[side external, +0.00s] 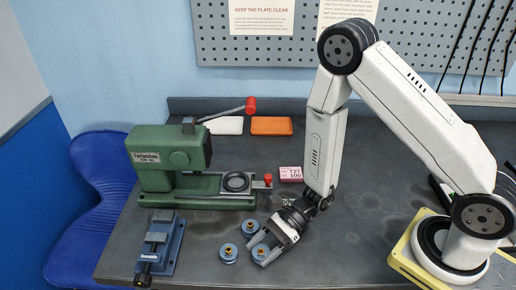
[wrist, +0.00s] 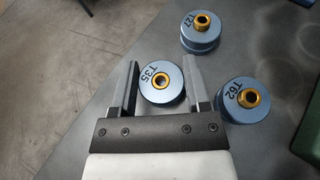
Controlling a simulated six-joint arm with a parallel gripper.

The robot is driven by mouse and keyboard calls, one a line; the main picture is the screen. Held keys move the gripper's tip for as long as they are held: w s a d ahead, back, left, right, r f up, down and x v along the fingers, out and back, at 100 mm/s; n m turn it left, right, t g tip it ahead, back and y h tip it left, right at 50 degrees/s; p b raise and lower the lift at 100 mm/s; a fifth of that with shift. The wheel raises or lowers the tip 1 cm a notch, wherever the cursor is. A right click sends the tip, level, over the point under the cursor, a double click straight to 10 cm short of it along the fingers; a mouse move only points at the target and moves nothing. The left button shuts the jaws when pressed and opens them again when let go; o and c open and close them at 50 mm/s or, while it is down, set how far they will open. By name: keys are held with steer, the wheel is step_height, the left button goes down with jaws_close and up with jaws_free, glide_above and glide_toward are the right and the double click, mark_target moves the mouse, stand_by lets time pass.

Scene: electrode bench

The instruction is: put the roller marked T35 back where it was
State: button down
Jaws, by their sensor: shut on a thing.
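The roller marked T35 (wrist: 152,95), a blue disc with a brass hub, sits between my gripper's two fingers (wrist: 156,80) in the wrist view. My gripper is shut on it. In the side external view my gripper (side external: 264,250) reaches down at the bench's front, around the same roller (side external: 259,251). I cannot tell whether the roller touches the bench. Two similar blue rollers stand apart from it: the one marked T62 (wrist: 238,110), beside the right finger, and the one marked T27 (wrist: 200,42), further ahead.
A green press (side external: 170,160) with a red-knobbed lever stands behind the rollers. A blue vise (side external: 160,242) is to the left. A pink card reading T27 100 (side external: 290,174) lies behind my gripper. White (side external: 224,125) and orange (side external: 271,126) trays lie at the back. The bench's front edge is close.

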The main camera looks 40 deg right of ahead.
steer(key=shift+f, duration=0.1)
steer(key=shift+c, duration=0.3)
jaws_free()
steer(key=shift+v, duration=6.05)
steer(key=shift+s, duration=0.1)
